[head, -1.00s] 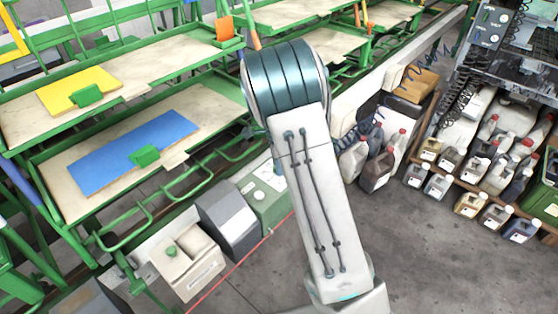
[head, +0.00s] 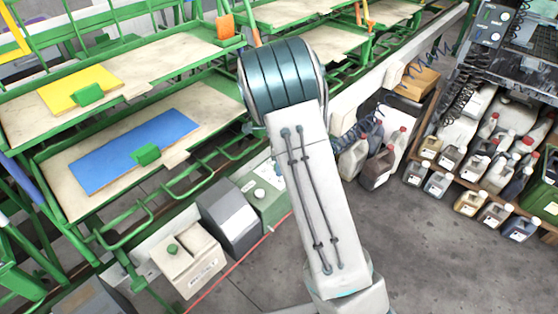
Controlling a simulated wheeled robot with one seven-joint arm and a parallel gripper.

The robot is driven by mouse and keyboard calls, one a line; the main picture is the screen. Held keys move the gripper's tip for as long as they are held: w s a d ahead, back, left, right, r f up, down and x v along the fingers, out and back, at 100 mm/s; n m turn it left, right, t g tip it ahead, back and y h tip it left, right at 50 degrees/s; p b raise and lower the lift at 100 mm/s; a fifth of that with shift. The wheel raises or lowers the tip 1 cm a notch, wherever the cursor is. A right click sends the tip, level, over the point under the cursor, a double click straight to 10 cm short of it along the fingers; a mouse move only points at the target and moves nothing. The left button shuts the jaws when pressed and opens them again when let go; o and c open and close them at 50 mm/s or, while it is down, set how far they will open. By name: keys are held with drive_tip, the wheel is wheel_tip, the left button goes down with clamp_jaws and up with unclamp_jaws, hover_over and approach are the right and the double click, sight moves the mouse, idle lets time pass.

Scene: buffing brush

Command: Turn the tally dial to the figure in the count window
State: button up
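The tally dial and its count window cannot be made out for certain. A cream box (head: 188,262) with a green knob (head: 173,248) on top stands low at the left of my arm. A green box (head: 265,203) with a pale round knob (head: 260,193) on top stands closer to my arm. I cannot tell whether either knob is the dial. My arm fills the middle of the head view. My gripper is not in view, so its place relative to these boxes cannot be seen.
A grey sloped box (head: 230,215) stands between the two boxes. Green racks with shelves carry a blue panel (head: 133,150) and a yellow panel (head: 80,88) at left. Several jugs (head: 470,203) stand at right. Grey floor (head: 420,265) is open at lower right.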

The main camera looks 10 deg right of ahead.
wheel_tip(320, 180, up, 14)
idle(0.6)
drive_tip(key=shift+f, duration=0.1)
drive_tip(key=s+r+n+t, duration=0.1)
drive_tip(key=s+r+n, duration=0.1)
drive_tip(key=s+n, duration=0.7)
drive_tip(key=s+r+n+t, duration=0.1)
drive_tip(key=s+r+n, duration=0.1)
drive_tip(key=s+n, duration=0.8)
drive_tip(key=s, duration=0.9)
drive_tip(key=shift+s+d+n+t, duration=0.15)
drive_tip(key=shift+d+n+t, duration=0.15)
drive_tip(key=shift+t, duration=0.1)
drive_tip(key=shift+r, duration=0.15)
